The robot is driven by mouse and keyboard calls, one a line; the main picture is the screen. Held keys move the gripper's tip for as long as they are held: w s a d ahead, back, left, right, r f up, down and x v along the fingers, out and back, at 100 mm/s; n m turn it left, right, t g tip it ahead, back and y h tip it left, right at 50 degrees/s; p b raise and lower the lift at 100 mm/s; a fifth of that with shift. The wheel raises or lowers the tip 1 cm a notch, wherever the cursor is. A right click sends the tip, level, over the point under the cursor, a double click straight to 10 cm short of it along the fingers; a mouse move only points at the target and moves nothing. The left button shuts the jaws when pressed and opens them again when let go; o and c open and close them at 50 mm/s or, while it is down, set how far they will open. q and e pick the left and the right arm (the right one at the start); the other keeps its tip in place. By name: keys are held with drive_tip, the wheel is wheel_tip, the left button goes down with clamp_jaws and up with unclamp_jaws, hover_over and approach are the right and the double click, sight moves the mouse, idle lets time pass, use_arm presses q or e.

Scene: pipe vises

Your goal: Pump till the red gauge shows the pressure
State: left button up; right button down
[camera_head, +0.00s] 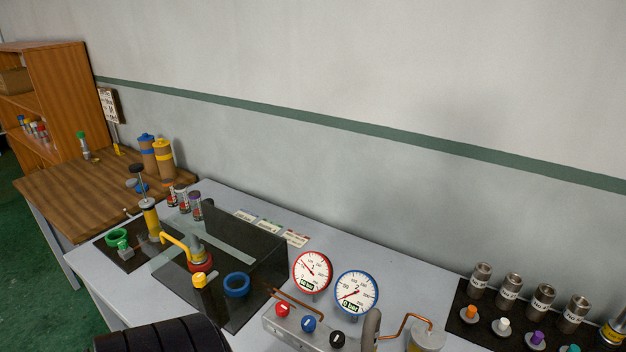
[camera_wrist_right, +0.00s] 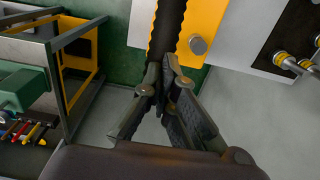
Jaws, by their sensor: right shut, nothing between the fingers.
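The red-rimmed gauge (camera_head: 312,271) stands upright on a grey manifold (camera_head: 290,322). Its needle points up and to the left; the exact reading is too small to tell. The blue-rimmed gauge (camera_head: 356,292) stands to its right, its needle towards the lower left. The manifold carries a red knob (camera_head: 282,310), a blue knob (camera_head: 309,324) and a black knob (camera_head: 337,339). My right gripper (camera_wrist_right: 168,72) is shut and empty in the right wrist view. A long black wavy-edged grip (camera_wrist_right: 168,28) shows beyond its fingertips; contact cannot be told. My left gripper is out of view.
A clear guard (camera_head: 250,255) stands behind a yellow-handled vise (camera_head: 198,255) and a blue ring (camera_head: 237,284). A dark mat (camera_head: 495,335) with several metal cylinders lies at the right. A wooden bench (camera_head: 70,195) is at the left. A yellow-framed cart (camera_wrist_right: 75,75) stands left in the wrist view.

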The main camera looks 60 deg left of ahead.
drive_tip(key=shift+f, duration=0.2)
idle(0.4)
drive_tip(key=shift+w+d+f+b, duration=0.1)
drive_tip(key=shift+d+f+b, duration=0.15)
drive_tip(key=shift+f+b, duration=0.6)
drive_tip(key=shift+w+d+f+b, duration=0.1)
drive_tip(key=shift+d+f+b, duration=0.1)
drive_tip(key=shift+f+b, duration=0.6)
drive_tip(key=shift+w+d+f+b, duration=0.1)
drive_tip(key=shift+d+f+b, duration=0.25)
drive_tip(key=shift+f, duration=0.8)
drive_tip(key=shift+a+f, duration=0.1)
drive_tip(key=shift+a, duration=0.05)
drive_tip(key=shift+w+d+f+b, duration=0.1)
drive_tip(key=shift+d+f+b, duration=0.1)
drive_tip(key=shift+f+b, duration=0.45)
drive_tip(key=shift+w+d+f+b, duration=0.15)
drive_tip(key=shift+f+b, duration=0.3)
drive_tip(key=shift+f, duration=0.4)
drive_tip(key=shift+s+d+f+b, duration=0.1)
drive_tip(key=shift+d+f+b, duration=0.1)
drive_tip(key=shift+f+b, duration=0.45)
drive_tip(key=shift+f, duration=0.1)
drive_tip(key=shift+w+d+f+b, duration=0.1)
drive_tip(key=shift+f+b, duration=0.65)
drive_tip(key=shift+f, duration=0.45)
drive_tip(key=shift+d+f+b, duration=0.1)
drive_tip(key=shift+f+b, duration=0.6)
drive_tip(key=shift+f, duration=0.5)
